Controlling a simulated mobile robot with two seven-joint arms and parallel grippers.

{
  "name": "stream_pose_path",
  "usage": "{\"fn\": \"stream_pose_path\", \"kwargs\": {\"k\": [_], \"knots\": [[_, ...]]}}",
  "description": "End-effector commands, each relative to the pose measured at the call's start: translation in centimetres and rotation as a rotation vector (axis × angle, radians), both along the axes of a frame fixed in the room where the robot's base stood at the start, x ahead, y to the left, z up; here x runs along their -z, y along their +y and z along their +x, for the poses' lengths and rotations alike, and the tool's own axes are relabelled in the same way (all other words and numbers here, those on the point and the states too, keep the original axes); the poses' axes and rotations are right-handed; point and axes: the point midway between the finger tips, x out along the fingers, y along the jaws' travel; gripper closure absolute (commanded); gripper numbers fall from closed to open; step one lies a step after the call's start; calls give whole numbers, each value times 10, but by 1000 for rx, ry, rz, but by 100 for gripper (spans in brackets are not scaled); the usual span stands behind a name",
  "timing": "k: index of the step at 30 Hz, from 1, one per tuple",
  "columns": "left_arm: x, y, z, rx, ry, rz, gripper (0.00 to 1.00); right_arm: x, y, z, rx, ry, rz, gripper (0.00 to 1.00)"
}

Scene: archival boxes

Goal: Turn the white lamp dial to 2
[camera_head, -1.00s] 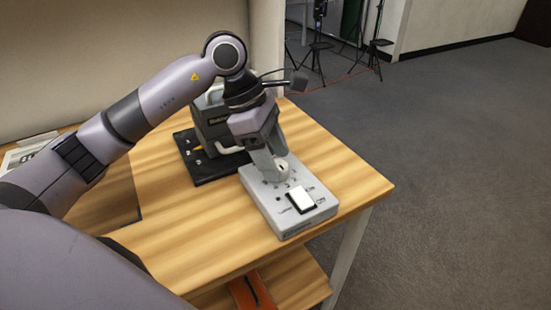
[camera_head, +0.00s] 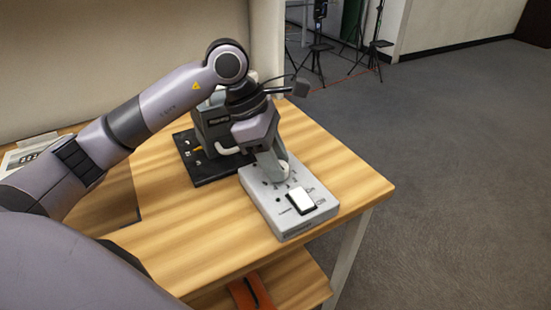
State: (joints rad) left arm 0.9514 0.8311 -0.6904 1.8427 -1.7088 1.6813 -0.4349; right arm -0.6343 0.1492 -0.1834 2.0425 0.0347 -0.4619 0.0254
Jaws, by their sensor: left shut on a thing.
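A light grey control box (camera_head: 284,222) lies on the wooden table, with a white rocker switch (camera_head: 301,200) in a dark frame near its front end. Small marks are printed on its top around the dial. My left gripper (camera_head: 279,172) points down over the rear part of the box and is shut on the white lamp dial (camera_head: 284,166). The fingers cover most of the dial, and I cannot read which number it points to. My right gripper is not in view.
Behind the box, a dark grey device (camera_head: 212,125) stands on a black base plate (camera_head: 212,172), close to my left gripper. The table (camera_head: 190,235) is bare in front and to the left. Its right edge is near the box, with carpet beyond.

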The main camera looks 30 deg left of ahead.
Motion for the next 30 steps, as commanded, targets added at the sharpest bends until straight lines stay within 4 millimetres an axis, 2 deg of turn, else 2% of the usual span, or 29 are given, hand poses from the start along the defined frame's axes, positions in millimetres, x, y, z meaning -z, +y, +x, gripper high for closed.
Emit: {"fn": "stream_pose_path", "kwargs": {"k": [18,30], "knots": [[1,-2,-3,-453,-3,1,92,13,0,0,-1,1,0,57],[0,-2,-3,-608,-2,1,92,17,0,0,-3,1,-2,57]]}}
